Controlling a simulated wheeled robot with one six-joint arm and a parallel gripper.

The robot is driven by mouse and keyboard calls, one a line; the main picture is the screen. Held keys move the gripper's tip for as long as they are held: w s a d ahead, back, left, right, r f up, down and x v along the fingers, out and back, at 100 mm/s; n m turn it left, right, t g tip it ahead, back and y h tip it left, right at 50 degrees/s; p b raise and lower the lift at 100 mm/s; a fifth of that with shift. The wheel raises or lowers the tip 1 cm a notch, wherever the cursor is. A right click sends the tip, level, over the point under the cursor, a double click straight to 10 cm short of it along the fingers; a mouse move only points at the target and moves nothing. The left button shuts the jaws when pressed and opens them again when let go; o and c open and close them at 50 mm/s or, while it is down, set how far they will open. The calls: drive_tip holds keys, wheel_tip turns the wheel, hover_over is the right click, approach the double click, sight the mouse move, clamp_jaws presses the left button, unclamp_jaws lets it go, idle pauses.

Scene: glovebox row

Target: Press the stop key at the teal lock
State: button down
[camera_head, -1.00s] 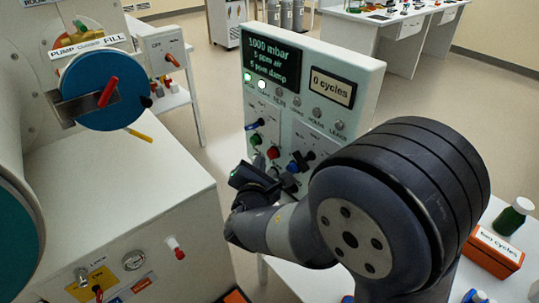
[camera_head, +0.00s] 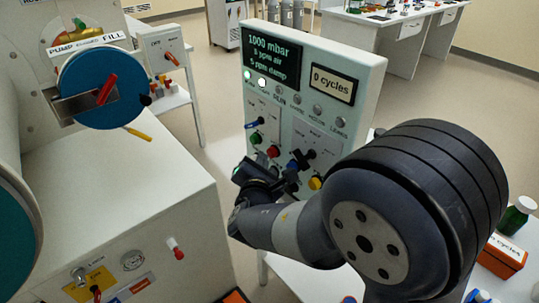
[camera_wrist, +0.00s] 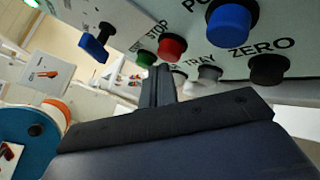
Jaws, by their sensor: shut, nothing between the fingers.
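The pale control panel (camera_head: 355,75) stands upright in the middle of the head view, with a dark screen reading 1000 mbar. Its red key (camera_head: 273,151) sits next to a green key (camera_head: 256,138). In the wrist view the red key (camera_wrist: 172,46) stands beside the green key (camera_wrist: 146,57), with a partly hidden label that seems to read STOP. My gripper (camera_head: 262,175) is below these keys in the head view. In the wrist view my gripper (camera_wrist: 157,72) is shut and empty, its tips just below the two keys. Whether they touch the panel cannot be told.
A blue key (camera_wrist: 229,22), grey TRAY key (camera_wrist: 209,73) and black ZERO key (camera_wrist: 268,69) are close by. A blue toggle (camera_wrist: 93,46) sticks out nearby. A blue round door (camera_head: 85,85) and a white cabinet (camera_head: 120,185) stand left of the panel.

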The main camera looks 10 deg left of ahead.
drive_tip(key=shift+w+d+b, duration=0.45)
drive_tip(key=shift+w, duration=0.05)
idle(0.8)
idle(0.4)
drive_tip(key=shift+s+a, duration=0.7)
drive_tip(key=shift+s, duration=0.1)
drive_tip(key=s+a, duration=0.3)
drive_tip(key=shift+s+a, duration=0.15)
drive_tip(key=shift+s, duration=0.25)
idle(0.5)
drive_tip(key=w+p, duration=0.1)
drive_tip(key=d+p, duration=0.1)
drive_tip(key=p, duration=0.1)
drive_tip(key=shift+w+d+r, duration=0.25)
drive_tip(key=shift+w, duration=0.15)
